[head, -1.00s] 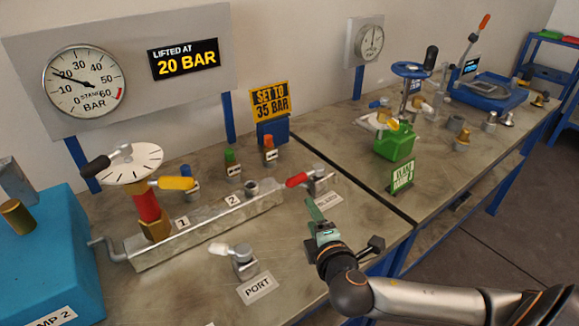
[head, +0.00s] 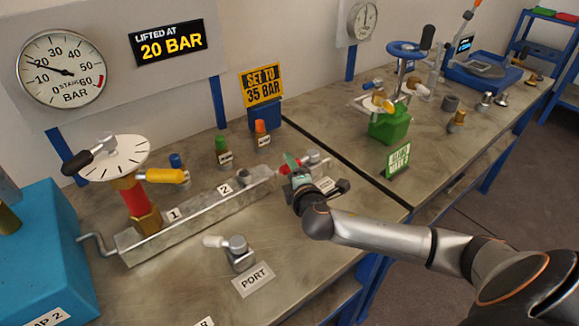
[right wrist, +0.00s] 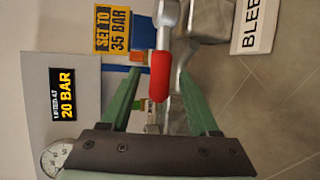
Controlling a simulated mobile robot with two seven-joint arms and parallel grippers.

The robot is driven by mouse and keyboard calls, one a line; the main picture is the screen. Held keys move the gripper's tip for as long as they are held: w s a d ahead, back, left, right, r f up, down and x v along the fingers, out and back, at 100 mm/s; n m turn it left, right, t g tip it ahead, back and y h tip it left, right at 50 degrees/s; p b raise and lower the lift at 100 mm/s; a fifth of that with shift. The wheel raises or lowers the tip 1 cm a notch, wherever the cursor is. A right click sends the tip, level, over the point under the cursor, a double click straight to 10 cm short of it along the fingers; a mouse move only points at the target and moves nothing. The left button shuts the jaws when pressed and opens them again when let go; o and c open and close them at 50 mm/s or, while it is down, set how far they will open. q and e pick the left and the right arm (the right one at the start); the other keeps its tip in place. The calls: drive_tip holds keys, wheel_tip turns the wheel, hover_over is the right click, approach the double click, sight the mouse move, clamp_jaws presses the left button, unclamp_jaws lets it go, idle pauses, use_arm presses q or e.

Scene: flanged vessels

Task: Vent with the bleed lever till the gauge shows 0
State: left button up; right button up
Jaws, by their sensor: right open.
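The red bleed lever (head: 291,168) is at the right end of the metal manifold block (head: 205,213), partly hidden by my right gripper (head: 293,163). In the right wrist view the red lever handle (right wrist: 159,76) lies between the two green fingers of my right gripper (right wrist: 159,82), which are open with gaps at both sides. The large gauge (head: 61,69) on the panel has its needle between 10 and 20 bar; the exact value is too small to read. My left gripper is not in view.
A yellow-handled lever (head: 165,176) and a round dial with a black crank (head: 113,158) stand on the left of the block. A white-handled port valve (head: 237,250) stands in front. Green (head: 222,148) and orange-capped (head: 261,132) parts stand behind. A blue box fills the left edge.

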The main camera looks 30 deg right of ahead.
drive_tip(key=shift+x, duration=0.8)
clamp_jaws()
drive_tip(key=shift+f, duration=0.1)
idle(0.9)
